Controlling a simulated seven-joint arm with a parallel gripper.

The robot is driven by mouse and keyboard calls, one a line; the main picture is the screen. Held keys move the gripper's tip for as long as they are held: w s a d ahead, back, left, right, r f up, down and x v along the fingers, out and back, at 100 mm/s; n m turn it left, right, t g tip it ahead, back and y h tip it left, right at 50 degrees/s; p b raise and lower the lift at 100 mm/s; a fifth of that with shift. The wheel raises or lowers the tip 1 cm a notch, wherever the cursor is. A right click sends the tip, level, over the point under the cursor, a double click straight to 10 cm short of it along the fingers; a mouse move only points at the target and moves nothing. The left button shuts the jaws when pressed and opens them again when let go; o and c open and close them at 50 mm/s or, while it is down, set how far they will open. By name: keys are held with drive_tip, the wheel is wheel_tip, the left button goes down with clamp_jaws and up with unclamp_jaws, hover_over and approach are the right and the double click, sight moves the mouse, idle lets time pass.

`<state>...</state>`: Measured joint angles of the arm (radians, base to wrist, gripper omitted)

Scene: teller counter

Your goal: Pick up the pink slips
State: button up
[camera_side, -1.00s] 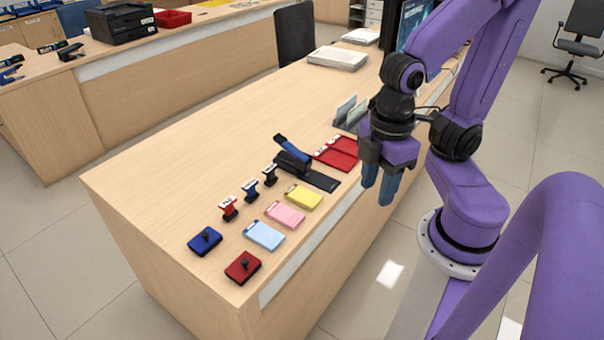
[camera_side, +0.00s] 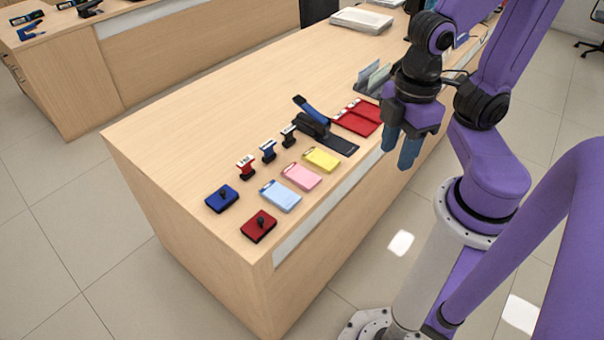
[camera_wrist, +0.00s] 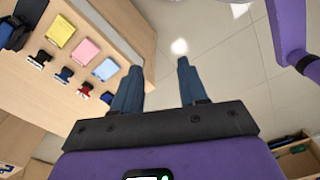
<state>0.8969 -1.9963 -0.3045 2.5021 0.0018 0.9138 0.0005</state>
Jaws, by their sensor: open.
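The pink slips (camera_side: 301,176) lie as a small flat pad on the counter, between the light blue pad (camera_side: 281,196) and the yellow pad (camera_side: 321,159). In the wrist view the pink slips (camera_wrist: 86,51) show at the upper left. My gripper (camera_side: 402,150) hangs past the counter's front edge, to the right of the pads and apart from them. Its two blue fingers also show in the wrist view (camera_wrist: 158,85), spread apart with only floor between them. It is open and empty.
A black stapler (camera_side: 314,124) with a blue handle and a red tray (camera_side: 359,117) stand behind the yellow pad. Several small stamps (camera_side: 268,151) stand left of the pads. Blue (camera_side: 222,198) and red (camera_side: 258,226) ink pads lie nearer the corner. The counter's left part is clear.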

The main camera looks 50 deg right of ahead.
idle(0.3)
drive_tip(key=o, duration=0.9)
